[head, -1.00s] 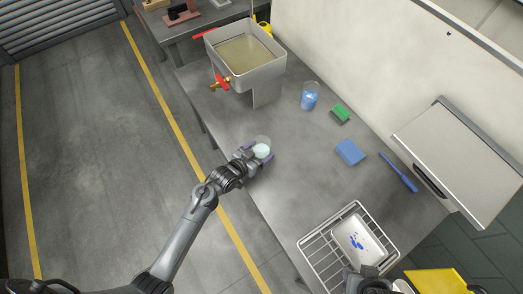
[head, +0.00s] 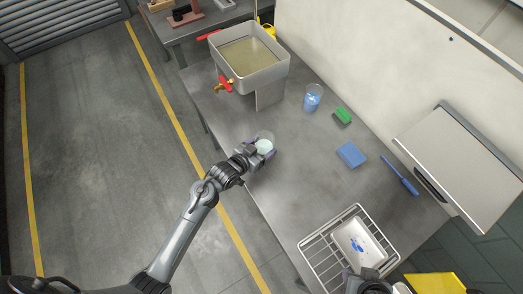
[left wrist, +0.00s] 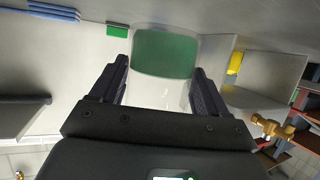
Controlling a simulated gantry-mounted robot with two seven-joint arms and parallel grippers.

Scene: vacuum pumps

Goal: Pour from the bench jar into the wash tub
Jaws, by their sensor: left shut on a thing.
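The clear jar (head: 265,142) stands near the bench's left edge with pale greenish contents. My left gripper (head: 262,150) is shut around it. In the left wrist view the jar (left wrist: 165,55) sits between the two fingers (left wrist: 160,92), and its contents look green. The wash tub (head: 285,66) is a grey box on a raised stand, further back, with murky liquid inside. The jar is apart from the tub. My right gripper (head: 368,282) shows only partly at the bottom edge; its fingers are unclear.
A glass with blue contents (head: 312,98), a green sponge (head: 343,116), a blue cloth (head: 351,154) and a blue brush (head: 402,176) lie along the wall side. A wire rack (head: 318,262) holds a white tray. A brass tap with a red handle (head: 224,85) juts from the tub.

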